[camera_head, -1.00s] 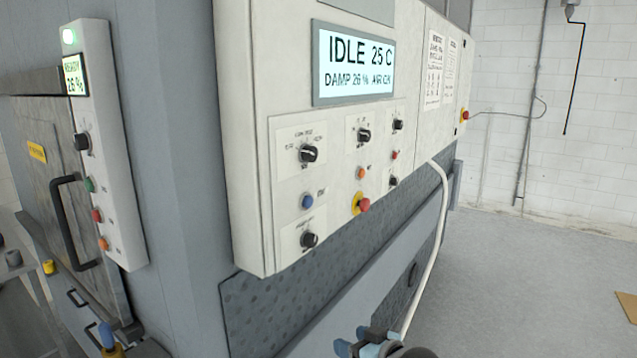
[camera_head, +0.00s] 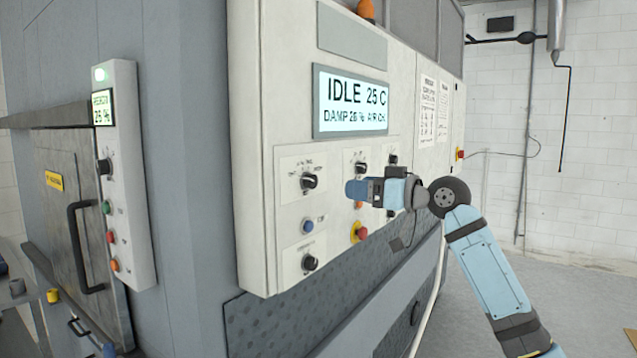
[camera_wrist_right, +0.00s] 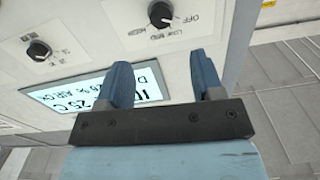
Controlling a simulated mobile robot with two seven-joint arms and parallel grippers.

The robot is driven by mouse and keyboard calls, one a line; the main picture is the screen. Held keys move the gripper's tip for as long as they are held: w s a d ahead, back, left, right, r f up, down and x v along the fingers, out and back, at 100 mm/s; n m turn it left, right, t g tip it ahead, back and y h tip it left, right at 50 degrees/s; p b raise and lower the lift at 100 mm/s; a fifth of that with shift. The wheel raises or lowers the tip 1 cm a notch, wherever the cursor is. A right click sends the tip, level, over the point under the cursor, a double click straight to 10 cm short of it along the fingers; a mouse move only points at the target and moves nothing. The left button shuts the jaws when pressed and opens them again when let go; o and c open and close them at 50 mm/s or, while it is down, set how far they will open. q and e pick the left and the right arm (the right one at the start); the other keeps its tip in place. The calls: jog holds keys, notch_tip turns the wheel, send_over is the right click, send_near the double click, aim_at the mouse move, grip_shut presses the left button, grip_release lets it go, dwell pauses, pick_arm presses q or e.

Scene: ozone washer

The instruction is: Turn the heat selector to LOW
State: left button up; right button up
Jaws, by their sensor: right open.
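The heat selector appears to be the black knob (camera_head: 309,181) at the upper left of the white control panel. In the right wrist view, a black knob (camera_wrist_right: 160,14) at the top edge has OFF, LOW and MED marks around it; its exact setting is hard to read. My right gripper (camera_head: 358,190) is in front of the panel, to the right of this knob in the head view and apart from it. In the wrist view its two blue fingers (camera_wrist_right: 161,75) are spread with nothing between them. It partly hides controls behind it. My left gripper is out of view.
The display (camera_head: 351,102) reads IDLE 25 C. A second knob (camera_head: 361,168) sits near my gripper. A blue button (camera_head: 308,226), a red emergency button (camera_head: 359,232) and a lower knob (camera_head: 310,263) are below. Open floor lies to the right.

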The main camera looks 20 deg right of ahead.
aim_at(314, 182)
jog(key=p+x, duration=0.2)
jog(key=x, duration=0.9)
jog(key=c, duration=0.9)
